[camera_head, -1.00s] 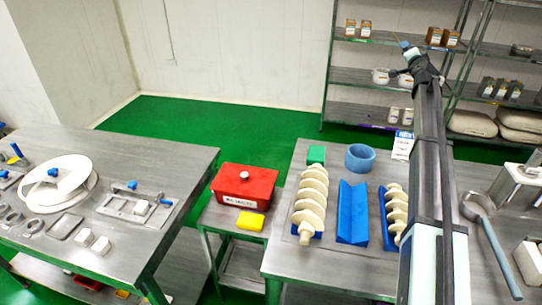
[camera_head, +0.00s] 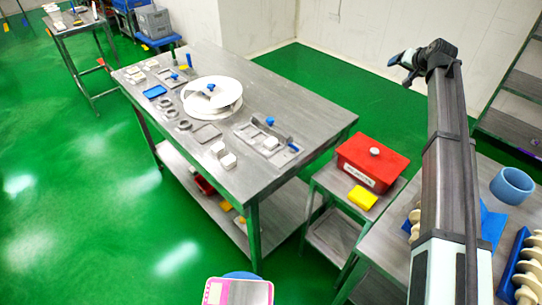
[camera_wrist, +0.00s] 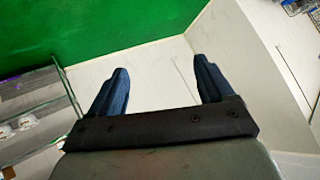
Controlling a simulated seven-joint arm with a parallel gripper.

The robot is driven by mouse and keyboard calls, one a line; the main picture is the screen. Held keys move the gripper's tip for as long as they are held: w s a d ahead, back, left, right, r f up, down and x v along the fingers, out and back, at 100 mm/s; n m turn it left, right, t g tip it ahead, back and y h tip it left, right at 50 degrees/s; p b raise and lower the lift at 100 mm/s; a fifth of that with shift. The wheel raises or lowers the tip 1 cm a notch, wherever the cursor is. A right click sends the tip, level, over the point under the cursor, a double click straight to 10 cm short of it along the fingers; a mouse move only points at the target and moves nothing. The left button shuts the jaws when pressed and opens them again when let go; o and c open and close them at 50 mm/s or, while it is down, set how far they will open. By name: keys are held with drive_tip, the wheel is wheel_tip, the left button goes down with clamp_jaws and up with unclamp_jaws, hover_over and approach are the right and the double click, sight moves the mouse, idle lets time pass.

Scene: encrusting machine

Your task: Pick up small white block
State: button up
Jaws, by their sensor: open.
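Two small white blocks, one (camera_head: 218,149) and another (camera_head: 228,161), sit side by side near the front edge of the steel table (camera_head: 300,100). A similar white piece (camera_head: 270,143) sits on a metal fixture (camera_head: 262,137) farther right on that table. I cannot tell which block the task means. My gripper (camera_head: 400,66) is up in the air to the right, well away from the blocks. In the wrist view my gripper (camera_wrist: 160,75) is open with nothing between its fingers; it faces the wall and green floor. No block shows there.
A white round disc part (camera_head: 212,96) with a blue knob stands mid-table. A red box (camera_head: 371,163) and a yellow block (camera_head: 362,198) are on a small side table. A blue ring (camera_head: 512,186) stands on the right table. A pink-edged scale (camera_head: 238,292) is at the bottom.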

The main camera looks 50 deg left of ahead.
drive_tip(key=s+a+f+n+g, duration=0.2)
drive_tip(key=s+a+f+n, duration=0.1)
drive_tip(key=s+a, duration=0.85)
drive_tip(key=n+g+h, duration=0.5)
drive_tip(key=n+h, duration=0.3)
drive_tip(key=n, duration=0.2)
hover_over(228, 159)
wheel_tip(228, 159, down, 6)
drive_tip(key=f, duration=0.8)
drive_tip(key=shift+w+d+f, duration=0.2)
drive_tip(key=shift+d+f, duration=0.05)
drive_tip(key=shift+f, duration=0.1)
drive_tip(key=shift+s+a+f, duration=0.1)
drive_tip(key=shift+a+f, duration=0.05)
drive_tip(key=shift+f, duration=1.2)
drive_tip(key=shift+s+a+f, duration=0.1)
drive_tip(key=shift+a+f, duration=0.05)
drive_tip(key=shift+f, duration=1.2)
drive_tip(key=c, duration=1.1)
drive_tip(key=shift+c, duration=0.2)
drive_tip(key=shift+r, duration=0.15)
